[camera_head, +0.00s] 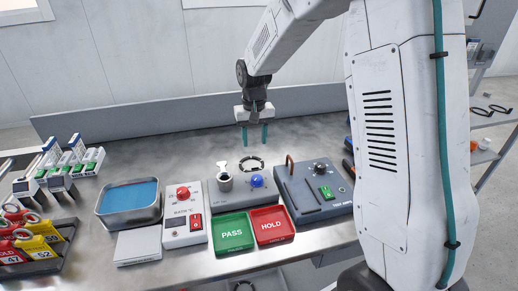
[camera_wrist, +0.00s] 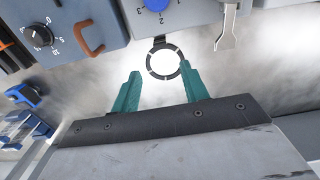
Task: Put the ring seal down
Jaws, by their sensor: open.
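A dark ring with pale marks, which looks like the ring seal (camera_head: 252,171), lies at the back edge of the grey station with the blue knob. In the wrist view the ring (camera_wrist: 150,70) appears just beyond and between the fingertips, with a dark tab beside it at the station's edge. My gripper (camera_head: 254,143) has teal fingers, points down and hangs above and behind the ring, apart from it. In the wrist view my gripper (camera_wrist: 158,76) is open, with nothing held between its fingers.
The grey station (camera_head: 217,201) also carries a metal cup. A blue-grey station (camera_head: 310,211) with a dial stands to its right. Green PASS (camera_head: 232,233) and red HOLD (camera_head: 271,225) trays lie in front. A blue-filled bath (camera_head: 129,196) stands left. The bench behind the stations is clear.

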